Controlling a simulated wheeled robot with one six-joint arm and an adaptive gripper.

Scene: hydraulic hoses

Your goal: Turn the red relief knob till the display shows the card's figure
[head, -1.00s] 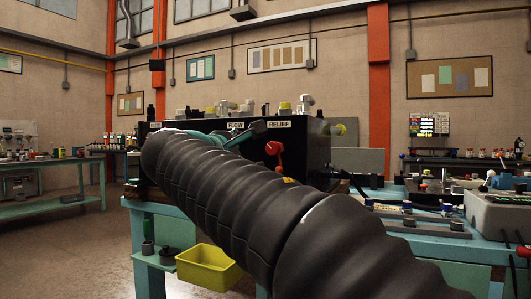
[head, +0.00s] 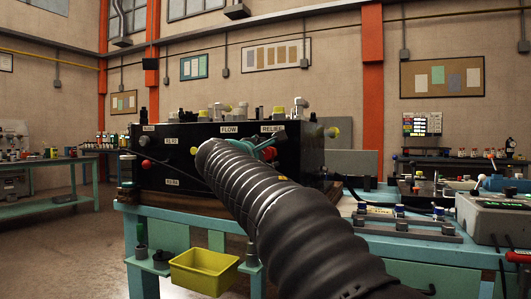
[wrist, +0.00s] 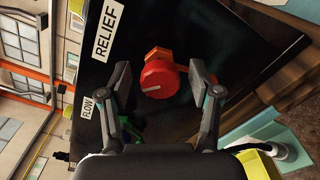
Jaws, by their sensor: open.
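The red relief knob (wrist: 160,78) has a pale line on its face and sits below the RELIEF label (wrist: 109,30) in the wrist view. My gripper (wrist: 161,77) is open, with one finger on each side of the knob; I see no contact. In the head view my gripper (head: 262,143) is at the right of the black unit's front (head: 153,155), below its RELIEF label (head: 272,128), and a bit of the red knob (head: 270,153) shows beside it. Small panels on the unit's left are too small to read. I cannot make out the card or its figure.
The black unit stands on a teal bench (head: 400,240). A yellow bin (head: 204,270) hangs at the front. A second red knob (head: 146,166) is on the unit's left. A grey-green box (head: 495,215) and fittings lie to the right. My arm hides part of the unit.

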